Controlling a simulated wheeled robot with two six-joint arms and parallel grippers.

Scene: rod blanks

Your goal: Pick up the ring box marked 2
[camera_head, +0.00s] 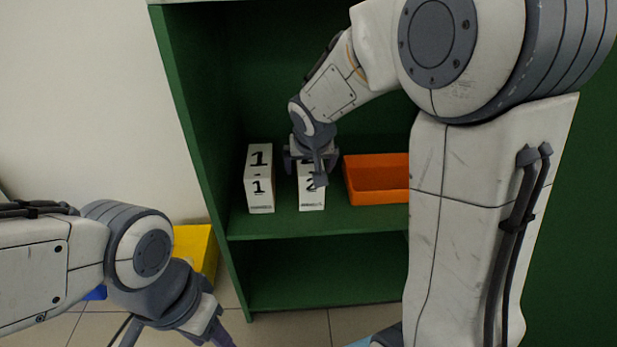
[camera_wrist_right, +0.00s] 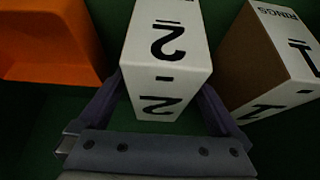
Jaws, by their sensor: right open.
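The ring box marked 2 (camera_head: 312,196) is white and stands on the middle shelf, its upper part hidden behind my right gripper (camera_head: 311,167). In the right wrist view, the box marked 2 (camera_wrist_right: 167,45) sits between the open fingers of the right gripper (camera_wrist_right: 162,95), one finger on each side. I cannot tell whether the fingers touch it. My left gripper (camera_head: 208,332) is at the lower left, away from the shelf and partly cut off by the frame edge.
A white box marked 1 (camera_head: 259,180) stands just left of box 2. An orange tray (camera_head: 377,192) sits to the right on the same green shelf (camera_head: 285,228). The lower shelf looks empty. A yellow object (camera_head: 200,248) is on the left, partly behind my left arm.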

